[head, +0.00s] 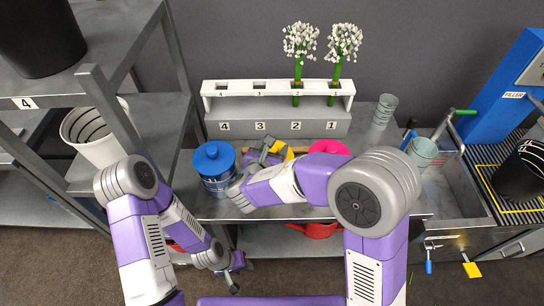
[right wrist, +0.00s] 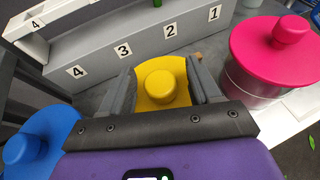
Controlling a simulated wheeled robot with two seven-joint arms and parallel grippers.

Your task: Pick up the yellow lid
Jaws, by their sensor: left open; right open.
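The yellow lid (right wrist: 160,83) has a round knob and lies between the two fingers of my right gripper (right wrist: 160,74) in the right wrist view. The fingers are open, one on each side of it; whether they touch it I cannot tell. In the head view only parts of the yellow lid (head: 289,155) show beside my right gripper (head: 272,148), which reaches across the table from the right. What is under the lid is hidden. My left gripper (head: 238,274) is open and low, in front of the table, away from the lid.
A jar with a blue lid (head: 213,158) stands left of my right gripper; a pink lid (head: 328,147) is to its right, partly behind my arm. Behind is a grey numbered rack (head: 280,122) with two white flower bunches. A sink is at right.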

